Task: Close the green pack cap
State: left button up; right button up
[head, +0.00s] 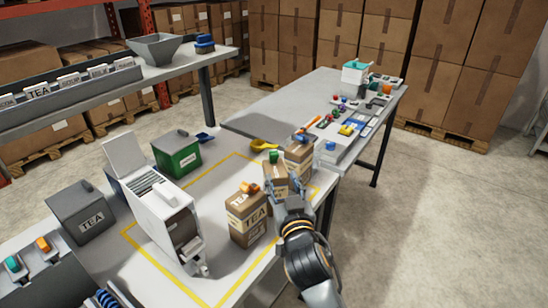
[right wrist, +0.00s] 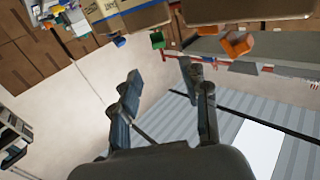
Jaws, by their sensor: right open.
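The pack with the green cap (head: 273,156) is a brown box (head: 275,176) in the middle of a short row on the grey table. Its cap sits at its top; whether the cap is fully down cannot be told. In the right wrist view a green cap (right wrist: 157,39) hangs at the edge of a pack, beyond the fingers. My right gripper (head: 290,187) is at the near side of this pack and hides part of it. In the right wrist view the gripper (right wrist: 159,75) is open, with nothing between its fingers. My left gripper is not in view.
A TEA pack (head: 248,215) with an orange cap (head: 250,187) stands left of the gripper. Another pack (head: 299,157) stands behind right. A white dispenser (head: 160,212), a green bin (head: 180,158) and a yellow scoop (head: 263,145) share the table. Yellow tape marks the area.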

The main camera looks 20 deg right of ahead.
aim_at(275, 156)
jog(key=w, duration=0.2)
jog(key=w+p, duration=0.1)
jog(key=w, duration=0.2)
jog(key=w+d, duration=0.1)
jog(key=w, duration=0.2)
jog(key=shift+w+p, duration=0.25)
jog(key=shift+p, duration=0.05)
jog(key=shift+w+d, duration=0.15)
jog(key=shift+w, duration=0.3)
grip_shut()
